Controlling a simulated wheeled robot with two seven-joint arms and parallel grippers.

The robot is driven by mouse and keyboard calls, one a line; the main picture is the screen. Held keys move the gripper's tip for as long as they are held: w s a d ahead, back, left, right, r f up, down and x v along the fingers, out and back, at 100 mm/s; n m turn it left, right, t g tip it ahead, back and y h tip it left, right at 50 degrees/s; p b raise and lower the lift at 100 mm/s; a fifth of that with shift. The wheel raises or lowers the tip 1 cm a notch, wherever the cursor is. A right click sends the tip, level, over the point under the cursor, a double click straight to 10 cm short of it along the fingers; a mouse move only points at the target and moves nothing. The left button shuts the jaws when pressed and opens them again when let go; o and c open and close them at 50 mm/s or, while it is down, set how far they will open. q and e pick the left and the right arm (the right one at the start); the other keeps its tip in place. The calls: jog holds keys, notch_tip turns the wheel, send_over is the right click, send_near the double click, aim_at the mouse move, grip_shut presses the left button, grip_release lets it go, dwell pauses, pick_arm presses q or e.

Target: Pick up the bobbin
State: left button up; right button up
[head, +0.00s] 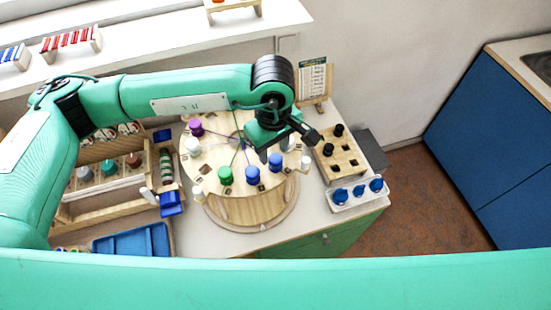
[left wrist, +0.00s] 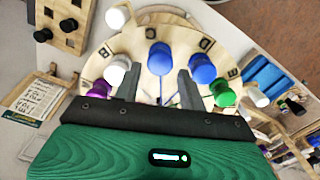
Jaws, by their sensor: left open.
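Several coloured bobbins stand round the edge of a round wooden drum (head: 247,210), with threads running to its middle. In the head view I see a purple bobbin (head: 196,127), a white bobbin (head: 193,146), a green bobbin (head: 225,174) and two blue bobbins (head: 252,175) (head: 276,161). My left gripper (head: 290,147) is open above the drum's right part. In the left wrist view its fingers (left wrist: 157,72) point at the drum, and one blue bobbin (left wrist: 160,57) shows between and beyond the tips. I cannot tell whether they touch it. My right gripper is not in view.
Right of the drum are a wooden block with dark pegs (head: 345,165) and a white rack with blue knobs (head: 341,200). A card stand (head: 314,80) is behind. A wooden rack (head: 100,195) and blue tray (head: 130,241) lie left. My arm hides part of the drum.

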aim_at(275, 158)
pick_arm(q)
notch_tip(275, 158, down, 3)
jog(key=shift+s+d+r+p, duration=0.1)
jog(key=shift+d+r+p, duration=0.05)
jog(key=shift+p, duration=0.7)
jog(key=shift+f, duration=0.35)
jog(key=shift+c, duration=0.2)
jog(key=c, duration=0.7)
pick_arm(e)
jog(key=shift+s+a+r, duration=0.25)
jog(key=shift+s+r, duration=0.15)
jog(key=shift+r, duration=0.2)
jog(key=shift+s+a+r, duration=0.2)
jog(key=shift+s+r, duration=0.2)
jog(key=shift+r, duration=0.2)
pick_arm(q)
jog(key=shift+r, duration=0.1)
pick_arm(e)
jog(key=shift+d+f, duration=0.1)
